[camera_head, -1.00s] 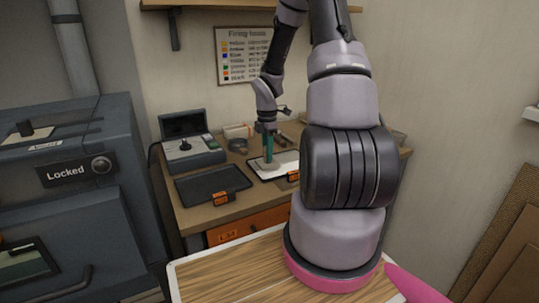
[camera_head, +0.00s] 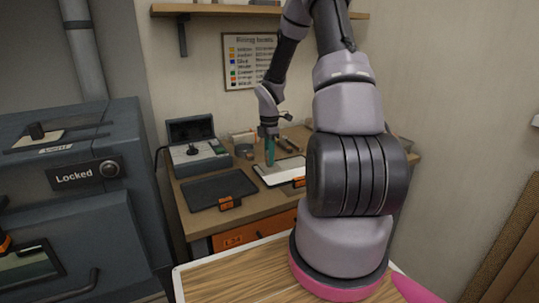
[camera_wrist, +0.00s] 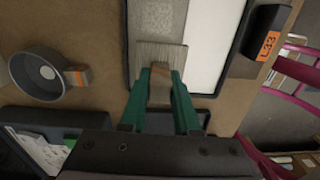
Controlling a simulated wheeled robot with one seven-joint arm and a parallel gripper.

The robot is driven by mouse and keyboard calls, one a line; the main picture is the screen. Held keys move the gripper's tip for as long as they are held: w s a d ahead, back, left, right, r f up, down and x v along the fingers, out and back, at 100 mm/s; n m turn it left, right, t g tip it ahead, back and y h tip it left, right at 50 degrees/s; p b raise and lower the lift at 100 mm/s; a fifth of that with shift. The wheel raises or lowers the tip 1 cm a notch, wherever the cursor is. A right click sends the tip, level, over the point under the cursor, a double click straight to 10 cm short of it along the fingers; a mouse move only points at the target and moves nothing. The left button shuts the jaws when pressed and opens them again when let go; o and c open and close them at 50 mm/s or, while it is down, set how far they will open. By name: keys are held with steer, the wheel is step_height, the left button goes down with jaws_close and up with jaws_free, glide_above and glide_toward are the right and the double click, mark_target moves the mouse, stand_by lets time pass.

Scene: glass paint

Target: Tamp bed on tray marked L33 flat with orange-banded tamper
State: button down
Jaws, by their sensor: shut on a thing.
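The tray marked L33 (camera_wrist: 126,32) has a dark rim, and its orange L33 label (camera_wrist: 268,45) is at the right in the wrist view. In it are a speckled grey bed (camera_wrist: 165,16) and a smooth white area. My gripper (camera_wrist: 161,76), with green fingers, is shut on the tamper's tan handle. The tamper (camera_wrist: 148,52) has a streaked grey plate lying over the near end of the grey bed; I cannot tell if it touches. Its orange band is not visible. In the head view the gripper (camera_head: 270,150) is over the tray's left part (camera_head: 297,182).
A dark round pan (camera_wrist: 38,75) with an orange-banded tan handle lies left of the tray. A black tray (camera_head: 212,193) and a grey box device (camera_head: 195,150) are on the bench left of the gripper. A Locked cabinet (camera_head: 70,210) stands farther left.

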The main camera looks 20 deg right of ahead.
steer(key=shift+f, duration=0.3)
steer(key=shift+f, duration=0.3)
stand_by(1.0)
steer(key=shift+r, duration=1.1)
steer(key=shift+d, duration=3.1)
steer(key=shift+f, duration=0.15)
steer(key=shift+f, duration=0.65)
